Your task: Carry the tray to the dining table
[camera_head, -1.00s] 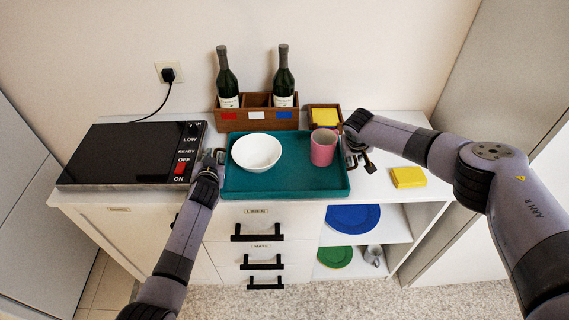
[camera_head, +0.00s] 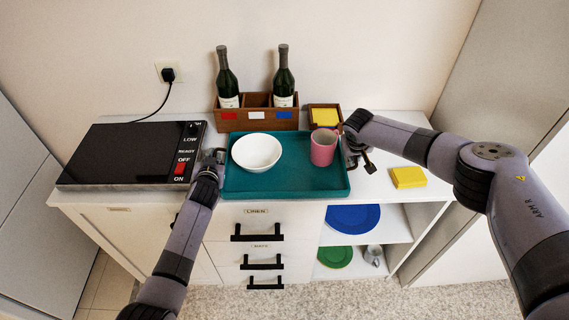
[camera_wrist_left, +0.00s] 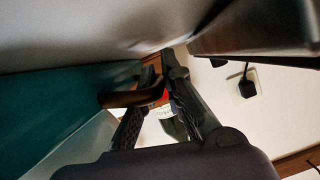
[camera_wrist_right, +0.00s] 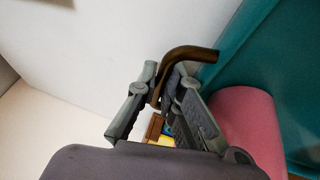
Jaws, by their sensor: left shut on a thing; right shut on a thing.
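The teal tray (camera_head: 290,182) sits on top of the white cabinet and carries a white bowl (camera_head: 257,152) and a pink mug (camera_head: 323,147). My left gripper (camera_head: 217,158) is shut on the tray's left handle, a dark curved bar (camera_wrist_left: 140,98) in the left wrist view. My right gripper (camera_head: 352,152) is shut on the tray's right handle, a brown bent bar (camera_wrist_right: 190,53) in the right wrist view. The mug also shows in the right wrist view (camera_wrist_right: 247,125), close beside that gripper. The dining table is not in view.
A black hotplate (camera_head: 125,153) lies left of the tray. A wooden bottle crate (camera_head: 255,118) with two bottles and a small box with a yellow block (camera_head: 325,116) stand behind it. Another yellow block (camera_head: 408,177) lies to the right. Drawer handles (camera_head: 257,233) stick out in front.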

